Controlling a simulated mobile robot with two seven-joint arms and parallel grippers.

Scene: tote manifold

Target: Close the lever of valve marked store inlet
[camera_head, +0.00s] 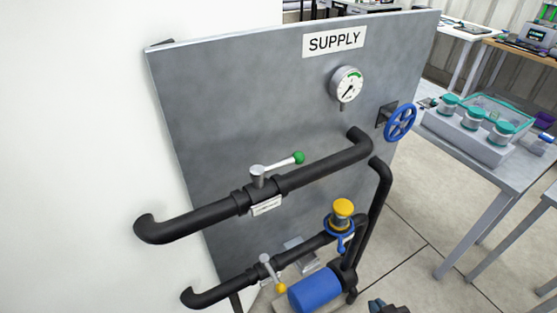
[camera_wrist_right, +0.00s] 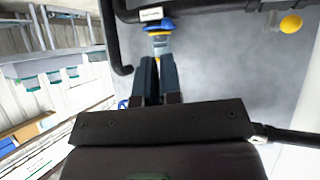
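In the head view, one lever with a green knob (camera_head: 299,158) stands on the upper black pipe (camera_head: 325,174), slanting up and right, roughly along the pipe. A white label (camera_head: 267,206) below it is too small to read. A second lever with a yellow knob (camera_head: 281,288) is on the lower pipe (camera_head: 215,293), pointing down across it. I cannot read which one is marked store inlet. My right gripper (camera_head: 388,307) shows only partly at the bottom edge, apart from both levers. In the right wrist view its dark fingers lie close together; their gap is unclear. My left gripper is not seen.
The grey SUPPLY panel (camera_head: 235,105) carries a gauge (camera_head: 347,85) and a blue handwheel (camera_head: 401,123). A yellow-topped valve (camera_head: 343,208) and a blue motor (camera_head: 315,290) crowd the lower pipe. A table (camera_head: 480,160) with teal-lidded jars stands right. Floor between is clear.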

